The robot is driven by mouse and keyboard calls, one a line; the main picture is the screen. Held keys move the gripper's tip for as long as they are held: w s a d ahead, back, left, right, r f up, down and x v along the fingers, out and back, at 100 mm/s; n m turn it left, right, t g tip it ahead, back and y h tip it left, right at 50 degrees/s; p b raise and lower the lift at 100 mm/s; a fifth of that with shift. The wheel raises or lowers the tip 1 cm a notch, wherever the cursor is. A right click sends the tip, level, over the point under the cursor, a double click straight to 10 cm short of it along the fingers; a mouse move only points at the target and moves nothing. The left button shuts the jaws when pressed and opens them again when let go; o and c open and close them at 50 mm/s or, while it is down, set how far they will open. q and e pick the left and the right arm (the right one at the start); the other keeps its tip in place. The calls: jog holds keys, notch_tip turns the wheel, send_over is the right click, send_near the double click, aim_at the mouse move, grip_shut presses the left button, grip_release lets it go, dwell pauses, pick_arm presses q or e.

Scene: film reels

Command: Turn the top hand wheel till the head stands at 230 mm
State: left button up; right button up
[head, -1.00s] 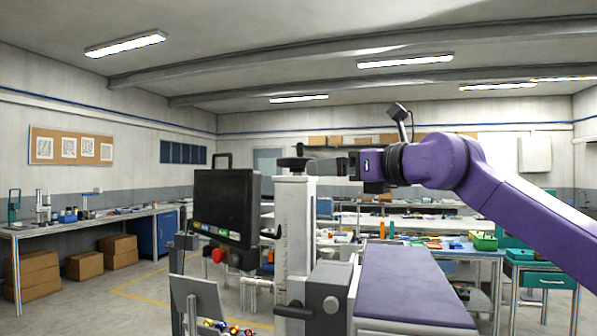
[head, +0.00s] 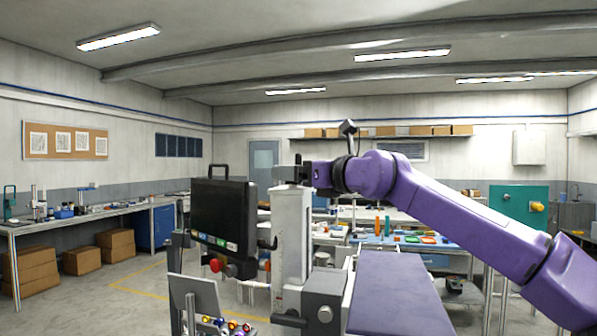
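The top hand wheel (head: 283,173) is a dark part on top of the white column (head: 292,235), mostly hidden by my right gripper. My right gripper (head: 296,172) comes in from the right on the purple arm and is at the wheel. Its fingers are too small and overlapped to show whether they are shut on it. A scale runs down the column, but its marks are too small to read. The grey head (head: 322,292) with a round knob sits low on the column. My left gripper is not in view.
A black screen (head: 222,213) with a red button stands left of the column. A purple-topped bed (head: 398,290) extends to the right below my arm. Small coloured parts (head: 226,325) lie at the lower left. Workbenches stand behind.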

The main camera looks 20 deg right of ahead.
jog(key=c, duration=0.3)
jog(key=h+b, duration=0.1)
jog(key=b, duration=0.1)
jog(key=m+t+h+b, duration=0.1)
jog(key=b, duration=0.1)
jog(key=f+m+h+b, duration=0.1)
jog(key=shift+a+b, duration=0.3)
jog(key=shift+b, duration=0.1)
jog(key=shift+r+m+t+h, duration=0.2)
jog(key=shift+m+t+h, duration=0.15)
jog(key=shift+h, duration=0.25)
jog(key=shift+r+m+h, duration=0.2)
jog(key=shift+m+h, duration=0.05)
jog(key=shift+h, duration=0.05)
jog(key=o, duration=0.7)
jog(key=shift+o, duration=0.2)
jog(key=shift+w, duration=0.15)
